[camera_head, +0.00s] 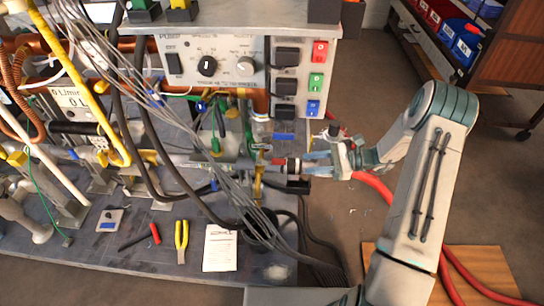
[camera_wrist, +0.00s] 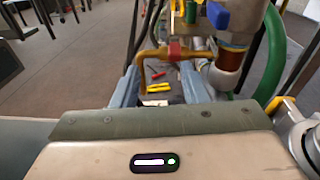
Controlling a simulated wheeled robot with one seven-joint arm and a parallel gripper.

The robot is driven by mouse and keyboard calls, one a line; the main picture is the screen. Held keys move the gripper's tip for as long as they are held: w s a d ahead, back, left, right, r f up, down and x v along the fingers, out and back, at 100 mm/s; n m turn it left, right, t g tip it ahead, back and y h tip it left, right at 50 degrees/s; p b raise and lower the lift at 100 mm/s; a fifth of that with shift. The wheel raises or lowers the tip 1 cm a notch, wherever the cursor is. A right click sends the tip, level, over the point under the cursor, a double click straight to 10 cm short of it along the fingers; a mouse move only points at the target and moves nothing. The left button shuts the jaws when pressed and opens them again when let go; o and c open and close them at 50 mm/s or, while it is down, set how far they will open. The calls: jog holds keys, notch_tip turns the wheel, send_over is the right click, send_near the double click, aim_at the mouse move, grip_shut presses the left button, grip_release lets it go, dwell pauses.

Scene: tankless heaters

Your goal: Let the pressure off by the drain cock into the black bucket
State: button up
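My gripper (camera_head: 310,163) reaches in from the right at the bench's right end. Its two blue-grey fingers are apart, with a gap between them; they also show in the wrist view (camera_wrist: 160,85). A bent brass pipe with a red fitting (camera_wrist: 174,50), possibly the drain cock, crosses just beyond the fingertips. I cannot tell whether they touch it. In the head view, a red and black fitting (camera_head: 280,162) lies just left of the fingers. A dark round shape (camera_head: 262,228) low behind the cables may be the black bucket; cables partly hide it.
A blue valve handle (camera_wrist: 217,15) and a copper pipe (camera_wrist: 228,68) stand close to the right finger. A control box (camera_head: 210,62) is above. Grey cables (camera_head: 235,190) hang over the bench. Pliers (camera_head: 181,240) and a paper (camera_head: 220,248) lie in front. A red hose (camera_head: 375,186) runs behind my arm.

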aim_at(279, 162)
jog(key=w+a+f+m+t+y+b, duration=0.1)
jog(key=w+a+b, duration=0.1)
jog(key=a, duration=1.1)
jog(key=shift+f+m+b, duration=0.15)
jog(key=shift+m+b, duration=0.15)
jog(key=shift+b, duration=0.05)
jog(key=shift+s+d, duration=0.1)
grip_shut()
